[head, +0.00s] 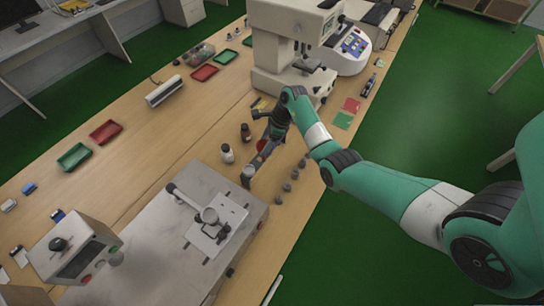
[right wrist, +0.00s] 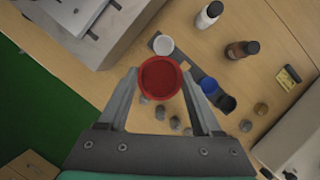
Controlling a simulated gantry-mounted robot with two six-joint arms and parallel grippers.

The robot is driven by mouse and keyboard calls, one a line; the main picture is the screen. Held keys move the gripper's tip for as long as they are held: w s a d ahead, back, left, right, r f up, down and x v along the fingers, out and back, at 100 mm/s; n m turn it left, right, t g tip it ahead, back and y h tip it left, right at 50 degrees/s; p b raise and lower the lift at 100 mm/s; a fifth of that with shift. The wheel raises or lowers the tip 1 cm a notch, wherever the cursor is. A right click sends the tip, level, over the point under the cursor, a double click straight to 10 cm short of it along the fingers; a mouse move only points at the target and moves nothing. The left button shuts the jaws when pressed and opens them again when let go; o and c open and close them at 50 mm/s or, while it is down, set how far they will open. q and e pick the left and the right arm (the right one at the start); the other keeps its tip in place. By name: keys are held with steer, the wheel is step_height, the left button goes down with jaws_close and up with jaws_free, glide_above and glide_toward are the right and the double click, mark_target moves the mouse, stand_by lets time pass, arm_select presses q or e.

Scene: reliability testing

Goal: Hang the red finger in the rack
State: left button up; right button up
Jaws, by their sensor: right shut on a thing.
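The red finger (right wrist: 160,78) shows end-on as a red round cap in the right wrist view, between the fingertips of my right gripper (right wrist: 160,88), which is shut on it. In the head view a bit of its red shows beside my right gripper (head: 266,137). The dark narrow rack (right wrist: 186,66) lies beyond the red finger in the wrist view, with a white piece (right wrist: 163,45), a blue piece (right wrist: 209,85) and a black piece (right wrist: 228,103) along it. The red finger hides part of the rack; I cannot tell whether they touch. My left gripper is out of view.
Several small grey pieces (head: 287,187) stand in a row beside the rack. A white bottle (head: 227,154) and a brown bottle (head: 246,133) stand close by. A metal machine (head: 160,235) is in front and a large white instrument (head: 285,60) behind.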

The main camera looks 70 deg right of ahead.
arm_select(q)
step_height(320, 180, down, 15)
steer(key=b, duration=1.1)
steer(key=shift+b, duration=0.4)
arm_select(e)
steer(key=w+d+f+m, duration=0.2)
steer(key=w+d+f, duration=0.3)
steer(key=f, duration=0.3)
steer(key=shift+d+f+m+h, duration=0.3)
steer(key=shift+d+f+h, duration=0.1)
steer(key=shift+d, duration=0.1)
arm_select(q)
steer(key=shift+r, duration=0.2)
arm_select(e)
steer(key=shift+r, duration=0.1)
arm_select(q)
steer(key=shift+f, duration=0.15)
arm_select(e)
steer(key=shift+f, duration=0.2)
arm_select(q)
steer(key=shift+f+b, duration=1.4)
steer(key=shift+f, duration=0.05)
arm_select(e)
steer(key=shift+f, duration=1.9)
steer(key=shift+f, duration=0.15)
arm_select(q)
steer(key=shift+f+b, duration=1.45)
steer(key=shift+b, duration=0.05)
arm_select(e)
steer(key=shift+f, duration=1.55)
